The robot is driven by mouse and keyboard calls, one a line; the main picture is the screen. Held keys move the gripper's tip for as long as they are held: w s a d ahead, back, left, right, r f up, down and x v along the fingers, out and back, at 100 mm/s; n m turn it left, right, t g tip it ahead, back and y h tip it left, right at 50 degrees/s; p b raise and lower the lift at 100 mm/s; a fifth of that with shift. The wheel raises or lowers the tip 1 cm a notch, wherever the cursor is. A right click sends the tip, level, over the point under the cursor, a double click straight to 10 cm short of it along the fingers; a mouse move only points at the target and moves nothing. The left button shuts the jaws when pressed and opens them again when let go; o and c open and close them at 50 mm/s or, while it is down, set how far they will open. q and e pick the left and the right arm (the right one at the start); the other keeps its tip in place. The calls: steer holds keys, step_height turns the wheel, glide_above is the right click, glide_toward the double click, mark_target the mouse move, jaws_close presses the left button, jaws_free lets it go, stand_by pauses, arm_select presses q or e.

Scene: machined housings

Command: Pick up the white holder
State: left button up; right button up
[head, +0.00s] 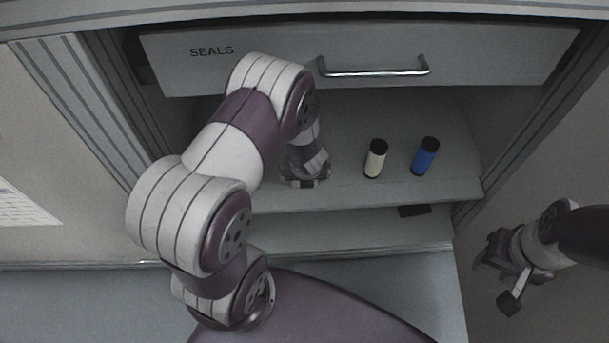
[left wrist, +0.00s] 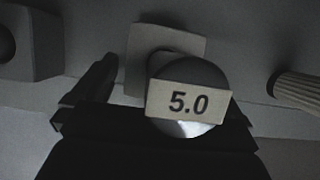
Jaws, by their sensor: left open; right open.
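A cream-white cylinder with black ends (head: 376,158) stands upright on the shelf in the head view; it looks like the white holder. My left gripper (head: 306,179) is on the same shelf to its left, open and apart from it. In the left wrist view, a round object with a pale "5.0" label (left wrist: 188,103) sits in front of the open gripper; whether the fingers touch it I cannot tell. My own left gripper hides that spot in the head view. A ribbed cream piece (left wrist: 299,91) shows at the right edge. My right gripper (head: 494,281) is open and empty, outside the cabinet.
A blue cylinder with black ends (head: 425,156) stands right of the white one. The closed SEALS drawer (head: 270,60) with a bar handle hangs above the shelf (head: 400,188). A small dark flat item (head: 414,211) lies below. Cabinet sides bound the opening left and right.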

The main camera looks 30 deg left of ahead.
arm_select(q)
steer(key=shift+r, duration=0.15)
steer(key=shift+c, duration=0.7)
steer(key=c, duration=0.9)
